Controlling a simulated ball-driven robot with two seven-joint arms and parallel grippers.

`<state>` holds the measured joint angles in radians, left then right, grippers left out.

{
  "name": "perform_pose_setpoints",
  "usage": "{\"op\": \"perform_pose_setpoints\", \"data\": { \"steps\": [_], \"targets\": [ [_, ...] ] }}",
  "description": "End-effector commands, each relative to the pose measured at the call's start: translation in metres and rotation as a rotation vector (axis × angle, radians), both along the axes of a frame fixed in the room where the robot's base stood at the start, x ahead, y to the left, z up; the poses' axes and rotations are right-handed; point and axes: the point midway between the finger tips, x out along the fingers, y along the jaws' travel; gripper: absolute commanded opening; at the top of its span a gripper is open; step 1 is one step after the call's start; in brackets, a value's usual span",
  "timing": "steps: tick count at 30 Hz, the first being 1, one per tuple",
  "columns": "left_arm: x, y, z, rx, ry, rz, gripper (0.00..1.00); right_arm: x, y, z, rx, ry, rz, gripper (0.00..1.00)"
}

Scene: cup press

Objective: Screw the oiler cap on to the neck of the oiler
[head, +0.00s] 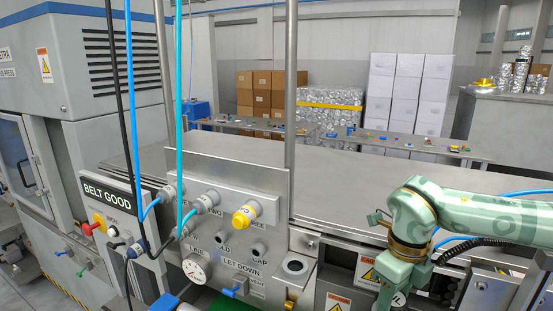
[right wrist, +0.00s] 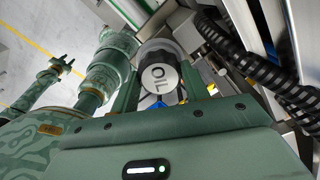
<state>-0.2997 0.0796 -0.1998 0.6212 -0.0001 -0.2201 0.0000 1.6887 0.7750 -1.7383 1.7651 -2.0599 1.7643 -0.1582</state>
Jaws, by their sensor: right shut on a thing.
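The oiler cap (right wrist: 158,78) has a round white top marked OIL and a dark rim, seen in the right wrist view. My right gripper (right wrist: 160,88) is shut on it, one green finger on each side. I cannot tell whether the cap touches the neck.
A control panel (head: 240,208) with hose fittings, a yellow cap (head: 242,219) and a gauge (head: 194,272) stands left of my right arm. Hoses hang before it. A metal post (head: 291,110) rises behind. Ribbed black hoses (right wrist: 245,62) run close beside the gripper.

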Motion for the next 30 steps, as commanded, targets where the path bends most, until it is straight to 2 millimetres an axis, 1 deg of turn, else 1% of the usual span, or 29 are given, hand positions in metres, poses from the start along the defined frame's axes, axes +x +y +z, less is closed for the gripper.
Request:
{"op": "perform_pose_setpoints", "data": {
  "steps": [2, 12, 15, 19, 28, 30],
  "targets": [
    [0.0, 0.0, -0.002, 0.0, 0.0, 0.0, 0.36, 0.0, 0.0, -0.001, 0.001, -0.001, -0.032, 0.12],
    [-0.001, 0.0, -0.015, 0.0, 0.003, 0.0, 0.36, 0.0, 0.0, -0.002, 0.001, 0.001, -0.386, 0.12],
    [-0.002, 0.0, -0.017, 0.0, 0.004, 0.0, 0.36, 0.0, 0.0, -0.002, 0.0, -0.001, -0.468, 0.12],
    [-0.002, 0.0, -0.018, 0.0, 0.004, 0.0, 0.36, 0.0, 0.0, -0.001, 0.0, 0.0, -0.519, 0.12],
    [-0.002, 0.0, -0.019, 0.001, 0.005, 0.0, 0.36, 0.0, 0.0, -0.001, -0.001, 0.001, -0.533, 0.12],
    [-0.002, 0.0, -0.021, 0.001, 0.005, -0.001, 0.36, 0.0, 0.0, -0.001, -0.001, 0.001, -0.573, 0.12]
  ]
}}
